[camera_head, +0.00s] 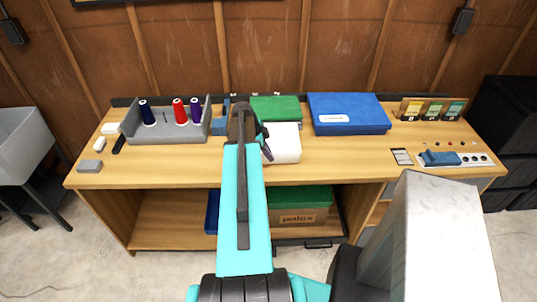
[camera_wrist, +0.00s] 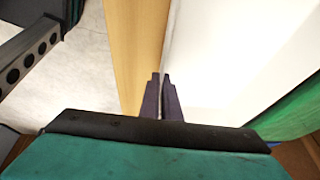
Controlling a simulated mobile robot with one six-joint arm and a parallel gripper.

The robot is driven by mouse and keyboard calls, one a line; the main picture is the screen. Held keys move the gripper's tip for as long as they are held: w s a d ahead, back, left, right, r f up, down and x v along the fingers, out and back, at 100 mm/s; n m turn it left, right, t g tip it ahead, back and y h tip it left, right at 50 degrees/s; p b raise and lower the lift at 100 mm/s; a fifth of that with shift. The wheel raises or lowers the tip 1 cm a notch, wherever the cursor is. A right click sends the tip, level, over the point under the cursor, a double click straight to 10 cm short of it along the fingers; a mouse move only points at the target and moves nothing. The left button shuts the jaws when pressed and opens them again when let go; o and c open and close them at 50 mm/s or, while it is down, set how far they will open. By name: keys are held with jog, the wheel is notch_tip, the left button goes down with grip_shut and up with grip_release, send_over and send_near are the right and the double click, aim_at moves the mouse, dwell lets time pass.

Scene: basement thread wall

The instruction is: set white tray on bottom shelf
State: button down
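The white tray (camera_head: 285,150) is on the wooden bench top, right of my arm and in front of a green-topped box. Its left part is hidden behind my arm. In the wrist view its white surface (camera_wrist: 240,60) fills the right side. My gripper (camera_wrist: 160,80) is at the tray's edge, its two dark fingers close together with a thin pale strip between them. It looks shut on the tray's thin wall. In the head view the gripper (camera_head: 266,150) meets the tray's left side. The bottom shelf (camera_head: 165,220) is below the bench top, with bare wood at its left.
A blue bin (camera_head: 212,212) and a green-lidded box marked "palos" (camera_head: 298,212) stand on the bottom shelf. On the bench are a grey tray with thread spools (camera_head: 160,131), a green box (camera_head: 276,108) and a blue box (camera_head: 348,113). The bench front is mostly clear.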

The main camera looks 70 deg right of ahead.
jog(key=shift+r+b, duration=0.85)
jog(key=shift+r, duration=0.55)
jog(key=w+a+r+b, duration=0.1)
jog(key=a+b, duration=0.5)
jog(key=a, duration=0.7)
jog(key=shift+a+r, duration=0.15)
jog(key=shift+a, duration=0.1)
jog(key=shift+w+b, duration=0.1)
jog(key=shift+b, duration=0.2)
jog(key=b, duration=0.4)
jog(key=shift+a, duration=0.4)
jog(key=a+b, duration=0.1)
jog(key=b, duration=0.2)
jog(key=shift+a+r+b, duration=0.3)
jog(key=shift+b, duration=0.75)
jog(key=shift+w, duration=0.1)
